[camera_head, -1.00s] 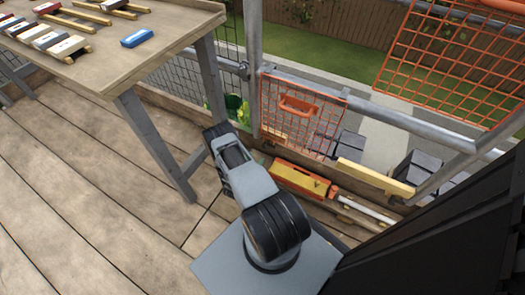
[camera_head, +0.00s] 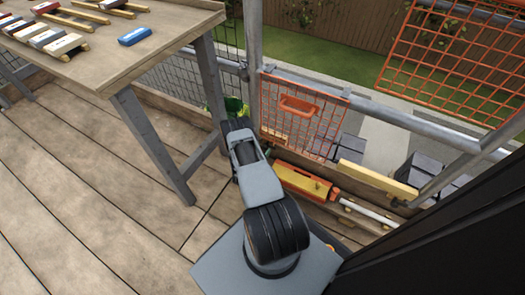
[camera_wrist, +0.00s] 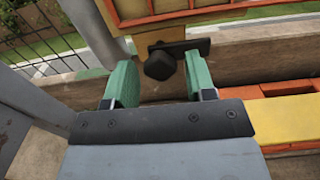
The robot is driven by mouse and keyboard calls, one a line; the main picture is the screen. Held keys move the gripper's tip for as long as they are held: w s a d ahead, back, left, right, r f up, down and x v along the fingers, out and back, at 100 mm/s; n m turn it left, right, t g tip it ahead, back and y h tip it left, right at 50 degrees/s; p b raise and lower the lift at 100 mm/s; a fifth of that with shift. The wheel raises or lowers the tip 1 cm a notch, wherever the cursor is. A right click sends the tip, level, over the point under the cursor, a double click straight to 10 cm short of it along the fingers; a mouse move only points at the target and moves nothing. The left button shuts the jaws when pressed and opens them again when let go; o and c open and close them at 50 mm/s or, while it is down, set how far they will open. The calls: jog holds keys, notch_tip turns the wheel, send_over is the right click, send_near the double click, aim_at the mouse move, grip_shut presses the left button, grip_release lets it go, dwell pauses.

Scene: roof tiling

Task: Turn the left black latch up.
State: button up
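A black latch (camera_wrist: 160,65) shows in the wrist view, with a blunt knob in front and a flat bar reaching right, roughly level. It sits just below an orange-framed panel (camera_wrist: 180,15). My gripper (camera_wrist: 163,82) has two green fingers, spread apart with nothing between them. The knob lies ahead of the gap, between the fingertips in the picture; I see no clear contact. An orange mesh gate (camera_head: 300,130) stands just right of the arm's far end.
A wooden table (camera_head: 120,65) holding tiles stands at the left, its leg close to my arm. A yellow and orange tool (camera_head: 305,182) lies by the low edge board. A metal railing (camera_head: 400,118) runs behind. The wooden floor at lower left is clear.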

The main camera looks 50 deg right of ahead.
jog(key=c, duration=0.8)
jog(key=shift+o, duration=0.2)
jog(key=n+b, duration=0.1)
jog(key=n, duration=0.2)
jog(key=shift+f+n+b, duration=0.1)
jog(key=shift+n+b, duration=0.2)
jog(key=n+b, duration=0.1)
jog(key=n, duration=0.4)
jog(key=shift+n, duration=0.3)
jog(key=n+b, duration=0.1)
jog(key=n, duration=0.3)
jog(key=shift+n+b, duration=0.4)
jog(key=shift+n, duration=1.9)
